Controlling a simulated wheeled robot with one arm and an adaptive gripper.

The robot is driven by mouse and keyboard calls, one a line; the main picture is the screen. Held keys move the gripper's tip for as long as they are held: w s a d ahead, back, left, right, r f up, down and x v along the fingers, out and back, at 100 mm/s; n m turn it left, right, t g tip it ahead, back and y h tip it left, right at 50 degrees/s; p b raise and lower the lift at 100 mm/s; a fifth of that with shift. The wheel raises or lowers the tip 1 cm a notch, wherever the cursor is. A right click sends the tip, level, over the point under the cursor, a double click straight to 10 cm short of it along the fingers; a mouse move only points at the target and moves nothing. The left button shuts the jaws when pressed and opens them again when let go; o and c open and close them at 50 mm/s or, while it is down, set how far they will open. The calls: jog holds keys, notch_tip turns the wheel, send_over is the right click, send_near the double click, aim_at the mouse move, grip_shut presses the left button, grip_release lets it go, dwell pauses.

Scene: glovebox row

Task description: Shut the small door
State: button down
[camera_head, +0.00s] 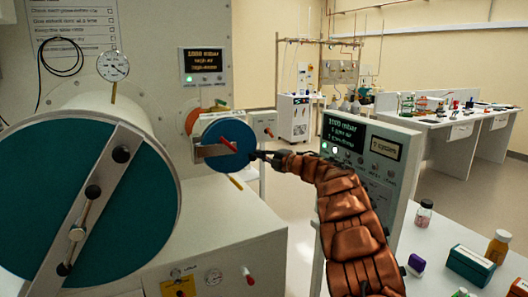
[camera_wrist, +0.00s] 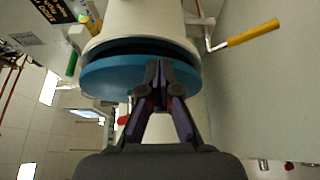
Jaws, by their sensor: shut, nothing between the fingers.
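The small door is a blue disc (camera_head: 222,160) with a metal bar and a red handle (camera_head: 228,144) across its front, on the small antechamber to the right of the large one. In the wrist view the blue door (camera_wrist: 105,76) stands in front of the white chamber body (camera_wrist: 140,22), with a dark gap between them. My gripper (camera_head: 256,155) is shut and empty at the door's right edge. In the wrist view its fingertips (camera_wrist: 156,68) overlap the door's face; whether they touch it I cannot tell.
A large teal door (camera_head: 45,190) with a diagonal bar fills the left. A yellow lever (camera_wrist: 252,33) sticks out beside the small chamber. A control panel (camera_head: 370,150) stands close to my arm. Bottles and boxes (camera_head: 470,265) are on the white bench at right.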

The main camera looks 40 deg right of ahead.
jog(key=shift+w+d+p, duration=0.3)
jog(key=shift+w+p, duration=0.45)
jog(key=shift+w, duration=0.2)
jog(key=v, duration=0.7)
jog(key=shift+s, duration=0.25)
jog(key=shift+d+r, duration=0.1)
